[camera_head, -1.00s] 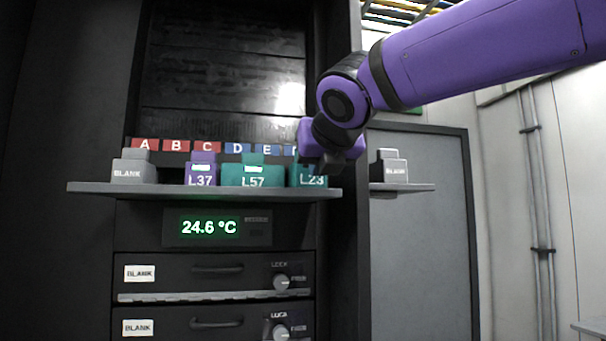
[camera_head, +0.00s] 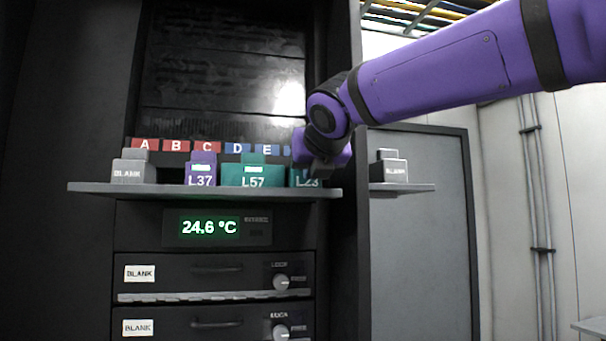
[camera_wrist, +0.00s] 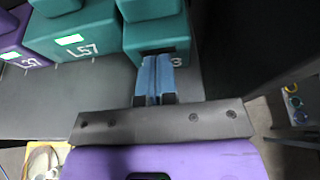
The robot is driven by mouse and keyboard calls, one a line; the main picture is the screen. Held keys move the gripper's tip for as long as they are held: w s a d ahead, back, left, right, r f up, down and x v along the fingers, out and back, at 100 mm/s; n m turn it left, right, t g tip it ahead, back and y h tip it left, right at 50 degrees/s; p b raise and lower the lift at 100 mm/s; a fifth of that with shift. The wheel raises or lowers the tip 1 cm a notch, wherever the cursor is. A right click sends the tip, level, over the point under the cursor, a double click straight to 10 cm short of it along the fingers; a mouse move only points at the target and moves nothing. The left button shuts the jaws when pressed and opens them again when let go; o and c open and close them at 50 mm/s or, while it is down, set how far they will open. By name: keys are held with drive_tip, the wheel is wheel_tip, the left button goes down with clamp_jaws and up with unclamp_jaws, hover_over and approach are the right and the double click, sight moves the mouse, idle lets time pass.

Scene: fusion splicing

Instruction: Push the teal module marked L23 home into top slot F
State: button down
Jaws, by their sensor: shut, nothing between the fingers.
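The teal module marked L23 (camera_head: 306,181) stands at the right end of the shelf, under the slot labels, partly hidden by my wrist. In the wrist view the same module (camera_wrist: 158,36) is straight ahead of my fingers, with only the end of its label showing. My gripper (camera_wrist: 157,62) is shut and empty, its blue fingertips together at the front face of L23, touching or very nearly so. In the head view my gripper's fingers are hidden behind the purple wrist. The label of slot F is almost fully hidden by the wrist.
The teal module L57 (camera_head: 252,175) stands just left of L23, and the purple module L37 (camera_head: 201,174) further left. Grey blanks stand at the left end (camera_head: 128,172) and on the right ledge (camera_head: 391,170). The grey shelf (camera_head: 210,190) is bare in front of the modules.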

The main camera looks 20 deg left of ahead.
drive_tip(key=shift+w+a, duration=0.45)
drive_tip(key=shift+w, duration=0.35)
drive_tip(key=shift+w+a, duration=0.45)
drive_tip(key=shift+w, duration=0.3)
drive_tip(key=shift+s+d, duration=0.7)
drive_tip(key=shift+s, duration=0.45)
drive_tip(key=shift+s+d, duration=0.7)
drive_tip(key=shift+s, duration=0.45)
drive_tip(key=shift+s+d, duration=0.7)
drive_tip(key=shift+s, duration=0.45)
drive_tip(key=shift+s, duration=0.1)
